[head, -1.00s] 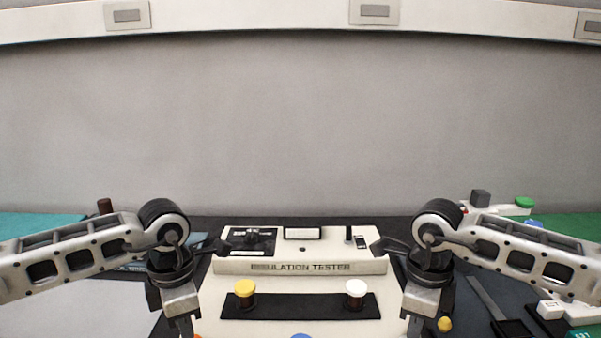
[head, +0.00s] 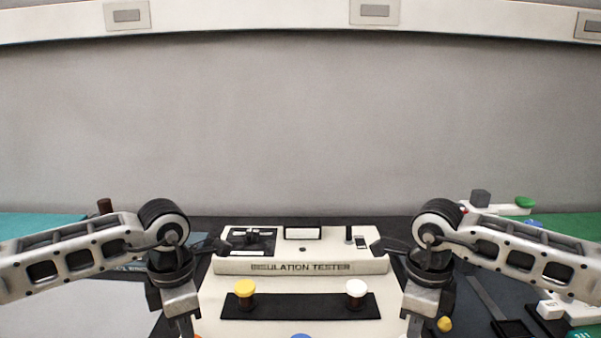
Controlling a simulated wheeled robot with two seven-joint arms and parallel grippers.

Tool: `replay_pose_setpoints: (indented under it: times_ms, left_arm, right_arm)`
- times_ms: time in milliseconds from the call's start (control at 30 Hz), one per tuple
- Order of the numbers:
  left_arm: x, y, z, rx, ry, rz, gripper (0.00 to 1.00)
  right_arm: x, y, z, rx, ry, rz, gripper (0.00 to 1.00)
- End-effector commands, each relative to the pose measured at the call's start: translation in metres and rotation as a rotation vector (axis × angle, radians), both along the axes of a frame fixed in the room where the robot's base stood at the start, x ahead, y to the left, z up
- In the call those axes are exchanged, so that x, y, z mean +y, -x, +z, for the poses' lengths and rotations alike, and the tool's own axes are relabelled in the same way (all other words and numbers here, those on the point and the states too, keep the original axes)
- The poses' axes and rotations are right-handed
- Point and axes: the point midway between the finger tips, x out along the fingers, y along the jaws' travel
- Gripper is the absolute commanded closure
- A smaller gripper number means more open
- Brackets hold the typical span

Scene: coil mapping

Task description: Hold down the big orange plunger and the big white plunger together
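An orange sliver (head: 198,336) shows at the bottom edge beside my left wrist; it may be the top of the big orange plunger, mostly cut off. A pale sliver (head: 404,336) shows beside my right wrist; I cannot tell whether it is the big white plunger. On the tester's black strip (head: 300,307) stand a yellow-capped plunger (head: 245,288) at left and a white-capped plunger (head: 356,288) at right, both upright and untouched. Both my forearms come in from the sides and bend down outside the strip. The fingertips of both grippers lie below the frame.
The cream insulation tester (head: 300,266) fills the middle of the bench. A blue cap (head: 301,336) peeks in at the bottom centre. A yellow knob (head: 445,324) is right of my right wrist. Green and white parts (head: 525,202) lie at the far right.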

Motion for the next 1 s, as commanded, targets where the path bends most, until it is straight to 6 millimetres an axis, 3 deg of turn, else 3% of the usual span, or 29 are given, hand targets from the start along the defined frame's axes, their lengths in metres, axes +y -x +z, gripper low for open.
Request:
replay_pose_setpoints:
  times_ms: [1000]
  left_arm:
    - [0.000, 0.000, -0.012, 0.001, 0.001, 0.000, 1.00]
  right_arm:
    - [0.000, 0.000, 0.000, 0.000, 0.000, 0.000, 1.00]
